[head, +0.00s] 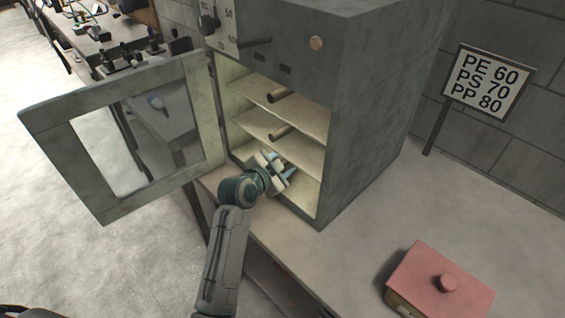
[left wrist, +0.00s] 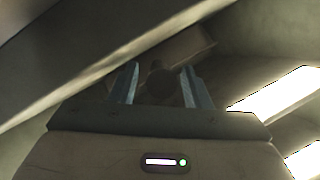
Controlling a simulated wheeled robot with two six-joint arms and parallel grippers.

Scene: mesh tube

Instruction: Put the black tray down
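My left gripper (head: 283,172) reaches into the lowest compartment of the grey oven (head: 375,110), below the lower shelf. In the left wrist view, its two fingers (left wrist: 160,84) stand apart. A dark round knob or handle end (left wrist: 159,82) shows between them, with gaps on both sides, on the near side of a brownish block-like piece (left wrist: 190,50). I cannot tell whether this piece is a tray. No black tray can be made out in the head view; the gripper and shelf hide part of the compartment. My right gripper is not in view.
The oven door (head: 60,120) stands open to the left. Two brown cylindrical handles stick out at the upper (head: 278,95) and lower shelf (head: 279,132). A red-lidded box (head: 435,285) and a sign (head: 487,82) stand on the bench right of the oven, with clear bench (head: 400,205) between.

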